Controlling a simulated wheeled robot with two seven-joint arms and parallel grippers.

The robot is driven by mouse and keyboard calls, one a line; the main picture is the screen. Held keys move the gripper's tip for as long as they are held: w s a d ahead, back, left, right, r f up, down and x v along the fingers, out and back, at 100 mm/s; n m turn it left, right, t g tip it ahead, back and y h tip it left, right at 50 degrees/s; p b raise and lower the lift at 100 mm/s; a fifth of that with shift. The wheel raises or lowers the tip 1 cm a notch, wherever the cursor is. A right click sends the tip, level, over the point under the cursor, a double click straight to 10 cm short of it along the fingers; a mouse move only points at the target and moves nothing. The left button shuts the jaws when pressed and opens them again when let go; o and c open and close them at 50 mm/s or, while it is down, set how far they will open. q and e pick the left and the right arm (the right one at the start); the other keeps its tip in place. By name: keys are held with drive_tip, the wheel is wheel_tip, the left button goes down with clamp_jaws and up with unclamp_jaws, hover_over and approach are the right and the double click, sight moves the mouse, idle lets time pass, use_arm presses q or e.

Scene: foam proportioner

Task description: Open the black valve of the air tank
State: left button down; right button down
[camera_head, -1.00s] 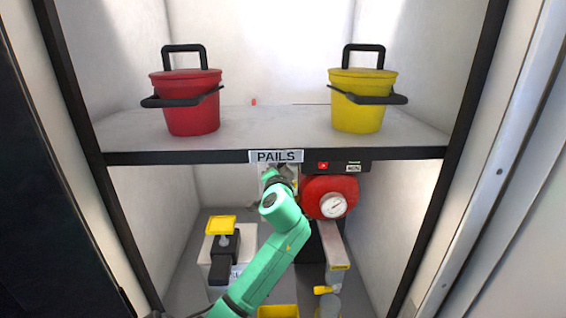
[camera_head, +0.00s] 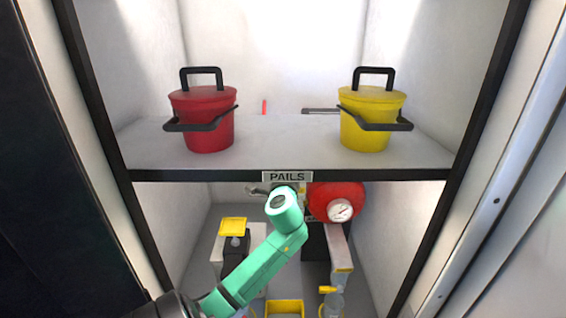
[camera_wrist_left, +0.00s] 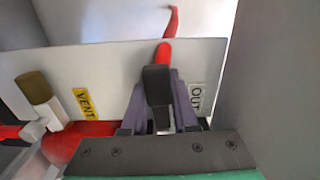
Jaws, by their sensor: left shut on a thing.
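The red air tank (camera_head: 336,199) with its round white gauge (camera_head: 340,210) sits under the shelf edge, right of my left arm. In the left wrist view, the black valve handle (camera_wrist_left: 158,88) stands upright between the fingers of my left gripper (camera_wrist_left: 159,108), in front of a white plate with VENT and OUT labels. The gripper is shut on the handle. A red hose (camera_wrist_left: 168,45) rises behind it. In the head view my green arm link hides most of the gripper and the valve. My right gripper is not in view.
A shelf edge (camera_head: 400,175) labelled PAILS runs just above my arm. A red pail (camera_head: 203,120) and a yellow pail (camera_head: 372,115) stand on it. Below are a yellow-topped fitting (camera_head: 233,226) and a yellow valve (camera_head: 328,290). Cabinet walls close both sides.

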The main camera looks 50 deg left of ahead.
use_arm(q)
drive_tip(key=shift+r, duration=0.1)
idle(0.3)
drive_tip(key=c, duration=1)
unclamp_jaws()
drive_tip(key=shift+o, duration=0.2)
drive_tip(key=shift+d, duration=0.1)
drive_tip(key=b+v, duration=0.4)
drive_tip(key=v, duration=1)
drive_tip(key=shift+d, duration=0.2)
drive_tip(key=shift+s, duration=0.1)
